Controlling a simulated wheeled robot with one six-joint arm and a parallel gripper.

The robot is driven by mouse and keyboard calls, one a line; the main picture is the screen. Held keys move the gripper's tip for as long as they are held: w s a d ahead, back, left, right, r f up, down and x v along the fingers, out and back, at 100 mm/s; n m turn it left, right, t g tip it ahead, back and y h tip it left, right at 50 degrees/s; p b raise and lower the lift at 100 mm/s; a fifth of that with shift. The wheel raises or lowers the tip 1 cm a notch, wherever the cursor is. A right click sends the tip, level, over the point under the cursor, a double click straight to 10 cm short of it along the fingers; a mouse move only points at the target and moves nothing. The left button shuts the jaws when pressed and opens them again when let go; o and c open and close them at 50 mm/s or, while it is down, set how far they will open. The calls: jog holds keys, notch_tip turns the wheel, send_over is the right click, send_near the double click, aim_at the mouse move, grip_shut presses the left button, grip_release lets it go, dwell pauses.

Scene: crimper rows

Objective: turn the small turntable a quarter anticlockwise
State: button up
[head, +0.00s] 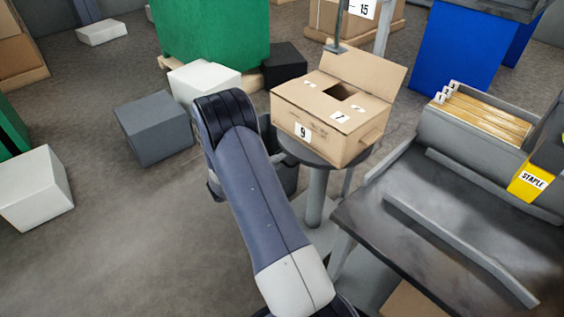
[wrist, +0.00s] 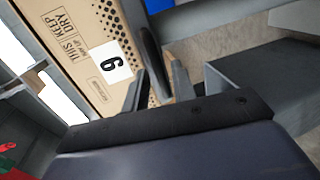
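The small turntable is a dark round top (head: 302,151) on a grey post beside the grey bench. I cannot tell whether either finger touches.
The grey bench (head: 440,215) with raised rails and a yellow STAPLE bin (head: 531,182) stands at right. A dark grey block (head: 153,128), a white block (head: 203,80) and a black block (head: 284,63) lie left and behind.

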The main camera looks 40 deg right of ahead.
jog(key=shift+x, duration=1.15)
grip_shut()
